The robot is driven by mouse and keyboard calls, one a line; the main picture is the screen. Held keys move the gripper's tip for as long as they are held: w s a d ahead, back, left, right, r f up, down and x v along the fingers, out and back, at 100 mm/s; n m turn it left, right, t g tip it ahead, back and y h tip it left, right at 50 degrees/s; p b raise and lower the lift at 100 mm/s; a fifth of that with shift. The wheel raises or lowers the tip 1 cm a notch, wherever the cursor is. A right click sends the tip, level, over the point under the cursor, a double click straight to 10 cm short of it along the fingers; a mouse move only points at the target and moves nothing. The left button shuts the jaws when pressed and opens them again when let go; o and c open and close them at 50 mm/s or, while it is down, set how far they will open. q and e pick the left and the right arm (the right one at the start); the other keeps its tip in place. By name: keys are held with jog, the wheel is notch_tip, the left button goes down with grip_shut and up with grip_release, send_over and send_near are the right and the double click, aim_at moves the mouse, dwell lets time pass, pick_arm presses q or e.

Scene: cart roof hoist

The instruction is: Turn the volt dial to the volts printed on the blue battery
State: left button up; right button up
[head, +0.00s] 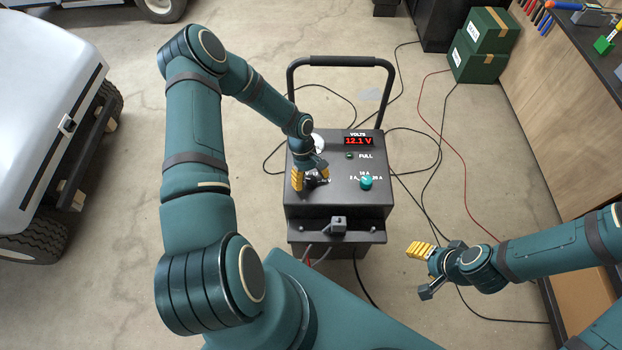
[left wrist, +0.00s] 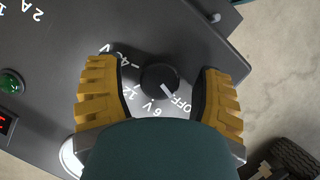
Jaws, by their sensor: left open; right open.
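The black volt dial (left wrist: 159,80) sits on the charger's dark top panel, with printed labels around it including OFF, 6 V and 12. Its white pointer mark points toward OFF. My left gripper (left wrist: 160,68) is open, with one yellow finger on each side of the dial and visible gaps to it. In the head view my left gripper (head: 311,179) covers most of the dial. My right gripper (head: 420,271) is open and empty, to the right of the charger. The blue battery is not visible in either view.
A white vehicle (head: 40,90) stands left; a workbench (head: 560,100) stands right. Cables cross the floor.

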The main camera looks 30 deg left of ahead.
pick_arm(q)
grip_shut()
jog(key=shift+m, duration=0.4)
jog(key=m+g+y+b, duration=0.1)
jog(key=m+b, duration=0.1)
jog(key=m, duration=0.1)
jog(key=shift+d+f+m, duration=0.1)
jog(key=shift+m, duration=0.3)
jog(key=m+y+b, duration=0.1)
jog(key=m, duration=0.1)
jog(key=m+g+y+b, duration=0.1)
jog(key=m, duration=0.2)
jog(key=shift+s+m+b, duration=0.1)
jog(key=shift+m+b, duration=0.2)
jog(key=m+y+b, duration=0.1)
jog(key=m, duration=0.2)
jog(key=shift+m, duration=0.3)
jog(key=m+y, duration=0.1)
jog(key=m, duration=0.2)
jog(key=m+y+b, duration=0.1)
jog(key=m, duration=0.1)
jog(key=shift+s+m+y, duration=0.1)
jog(key=shift+m+y, duration=0.2)
jog(key=shift+m, duration=0.1)
jog(key=shift+t, duration=0.3)
